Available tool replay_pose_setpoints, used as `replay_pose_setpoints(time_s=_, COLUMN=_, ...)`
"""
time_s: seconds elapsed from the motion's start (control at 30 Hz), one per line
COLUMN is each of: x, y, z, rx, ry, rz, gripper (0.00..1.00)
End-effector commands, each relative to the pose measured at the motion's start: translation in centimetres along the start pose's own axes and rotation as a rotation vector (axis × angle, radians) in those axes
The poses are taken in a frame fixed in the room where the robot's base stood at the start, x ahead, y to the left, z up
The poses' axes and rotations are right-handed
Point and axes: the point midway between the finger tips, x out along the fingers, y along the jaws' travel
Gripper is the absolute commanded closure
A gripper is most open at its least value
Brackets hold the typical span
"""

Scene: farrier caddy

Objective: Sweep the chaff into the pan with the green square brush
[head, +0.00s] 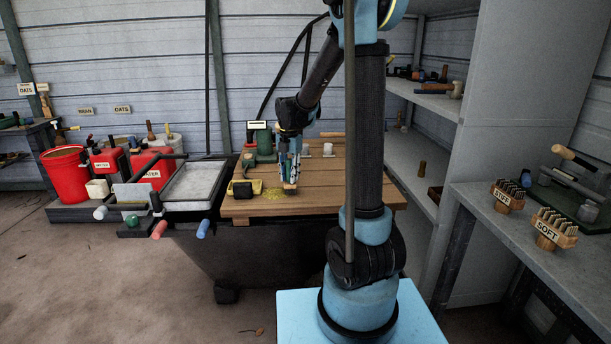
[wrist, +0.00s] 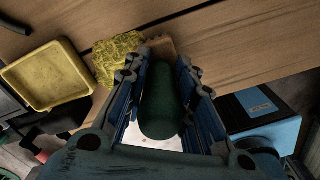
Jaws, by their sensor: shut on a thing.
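My gripper (head: 289,174) is shut on the green brush (wrist: 160,103), gripping its dark green handle between both fingers. The brush's tan end (wrist: 161,46) shows beyond the fingertips, low over the wooden table top; I cannot tell if it touches the boards. The chaff (wrist: 117,55) is a yellow clump just left of the brush end in the wrist view; in the head view the chaff (head: 272,193) lies beside the gripper. The shallow yellow pan (wrist: 48,76) is left of the chaff, and the pan (head: 257,186) sits near the table's left front.
A grey tray (head: 195,182) adjoins at left. Brushes marked STIFF (head: 507,196) and SOFT (head: 553,229) are on the right bench.

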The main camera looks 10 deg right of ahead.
Motion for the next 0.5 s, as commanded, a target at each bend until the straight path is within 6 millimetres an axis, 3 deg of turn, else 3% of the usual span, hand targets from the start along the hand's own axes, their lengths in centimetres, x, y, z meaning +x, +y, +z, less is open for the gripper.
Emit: replay_pose_setpoints(time_s=0.5, x=0.62, y=-0.02, z=0.03, rx=0.0, ry=0.0, rz=0.0, gripper=1.0)
